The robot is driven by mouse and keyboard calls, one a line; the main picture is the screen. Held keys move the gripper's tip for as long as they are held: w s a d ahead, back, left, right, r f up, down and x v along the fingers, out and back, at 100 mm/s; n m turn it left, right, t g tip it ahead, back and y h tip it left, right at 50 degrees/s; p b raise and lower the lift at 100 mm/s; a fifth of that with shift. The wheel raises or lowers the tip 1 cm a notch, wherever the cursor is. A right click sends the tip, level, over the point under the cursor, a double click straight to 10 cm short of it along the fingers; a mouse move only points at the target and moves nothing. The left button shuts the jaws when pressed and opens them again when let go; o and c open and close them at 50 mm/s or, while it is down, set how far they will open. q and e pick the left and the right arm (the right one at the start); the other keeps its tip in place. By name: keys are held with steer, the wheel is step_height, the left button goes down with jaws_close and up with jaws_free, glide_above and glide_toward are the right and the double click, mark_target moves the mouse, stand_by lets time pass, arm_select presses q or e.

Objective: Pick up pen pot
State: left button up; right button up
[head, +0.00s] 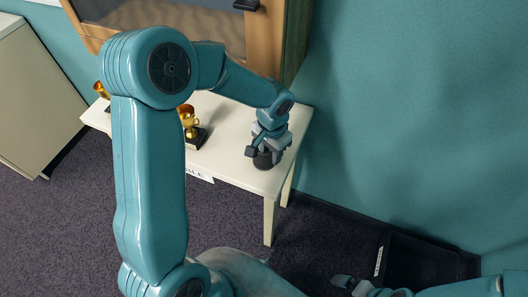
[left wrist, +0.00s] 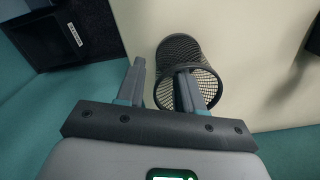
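The pen pot is a black mesh cylinder (left wrist: 181,50), seen in the left wrist view with its open rim towards me. In the head view a dark bit of the pot (head: 264,161) shows under my left gripper (head: 264,150), near the white table's front right corner. In the left wrist view my left gripper (left wrist: 162,78) has its fingers apart. One finger is left of the pot; the other overlaps the rim opening, apparently inside it. Contact with the wall cannot be told. My right gripper (head: 352,284) is at the bottom right of the head view, away from the table; its finger gap is unclear.
The white table (head: 232,160) also holds gold trophies (head: 188,118) left of the pot. A wooden cabinet (head: 292,40) stands behind it. A black open bin (head: 425,262) sits on the floor at right by the teal wall. A beige cabinet (head: 35,95) is at far left.

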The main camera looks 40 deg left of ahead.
arm_select(q)
steer(key=f, duration=0.2)
steer(key=shift+w+f, duration=0.2)
steer(key=shift+f, duration=0.15)
steer(key=shift+s+r, duration=0.1)
steer(key=shift+s, duration=0.05)
jaws_close()
steer(key=shift+r, duration=0.45)
steer(key=shift+s+d+r+b, duration=0.15)
steer(key=shift+r+b, duration=0.1)
steer(key=shift+r, duration=0.4)
steer(key=shift+s+r+b, duration=0.1)
steer(key=shift+r+b, duration=0.15)
steer(key=shift+r, duration=0.35)
steer(key=s+d+b, duration=0.4)
steer(key=s+b, duration=0.1)
steer(key=s, duration=1.1)
steer(key=shift+f, duration=0.2)
